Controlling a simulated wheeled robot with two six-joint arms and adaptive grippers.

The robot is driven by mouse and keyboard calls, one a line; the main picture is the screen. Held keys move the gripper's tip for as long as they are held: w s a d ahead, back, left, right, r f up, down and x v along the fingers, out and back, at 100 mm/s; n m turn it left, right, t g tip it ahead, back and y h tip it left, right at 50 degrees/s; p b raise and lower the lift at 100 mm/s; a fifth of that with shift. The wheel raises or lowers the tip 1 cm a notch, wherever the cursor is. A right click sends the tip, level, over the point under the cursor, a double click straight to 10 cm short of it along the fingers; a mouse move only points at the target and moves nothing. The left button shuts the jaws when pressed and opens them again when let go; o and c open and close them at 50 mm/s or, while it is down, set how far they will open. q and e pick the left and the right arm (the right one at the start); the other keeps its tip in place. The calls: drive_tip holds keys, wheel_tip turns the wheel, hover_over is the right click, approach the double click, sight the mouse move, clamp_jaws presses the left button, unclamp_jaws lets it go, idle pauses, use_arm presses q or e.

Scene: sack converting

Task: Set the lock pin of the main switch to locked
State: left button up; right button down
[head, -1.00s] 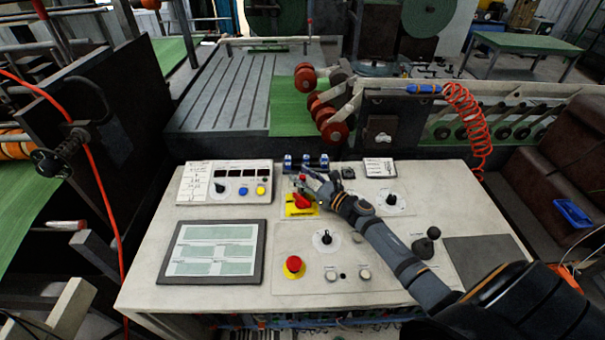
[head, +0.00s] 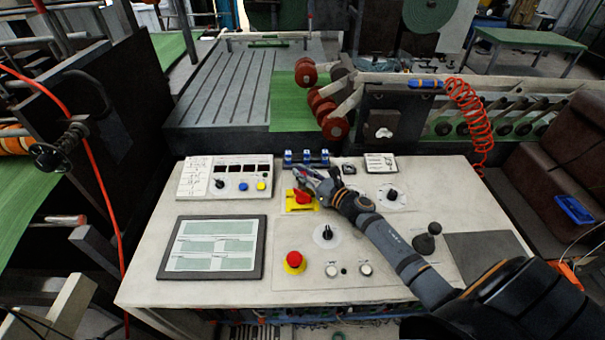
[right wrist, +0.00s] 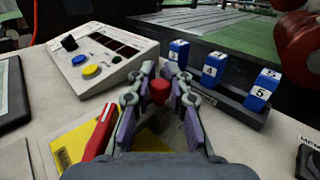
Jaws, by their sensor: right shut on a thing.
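The main switch is a red rotary handle (head: 301,197) on a yellow plate (head: 290,208) on the console. In the right wrist view, its red handle (right wrist: 100,132) stands at the lower left, beside my gripper's fingers. A small red knob (right wrist: 160,92), which looks like the lock pin, sits between the fingertips. My right gripper (head: 308,176) is shut on it; it also shows in the right wrist view (right wrist: 160,88). The fingers hide the pin's lower part, and I cannot tell its locked or unlocked setting. My left gripper is not in view.
Blue numbered blocks (right wrist: 213,68) stand in a dark rack just beyond the gripper. A button box (head: 225,180) is to the left. A screen (head: 212,247), a red emergency stop (head: 294,262) and a black joystick (head: 427,240) are on the console (head: 150,290).

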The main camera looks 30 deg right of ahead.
drive_tip(key=shift+s+a+f, duration=0.2)
drive_tip(key=shift+s, duration=0.15)
drive_tip(key=shift+r, duration=0.1)
drive_tip(key=c, duration=1.6)
unclamp_jaws()
drive_tip(key=shift+d, duration=0.1)
drive_tip(key=o, duration=0.4)
drive_tip(key=shift+s+r, duration=0.15)
drive_tip(key=shift+s, duration=0.1)
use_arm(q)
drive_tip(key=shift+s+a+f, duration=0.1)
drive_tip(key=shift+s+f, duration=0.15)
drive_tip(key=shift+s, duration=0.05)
use_arm(e)
drive_tip(key=shift+w, duration=0.1)
drive_tip(key=shift+s, duration=0.25)
drive_tip(key=v, duration=0.7)
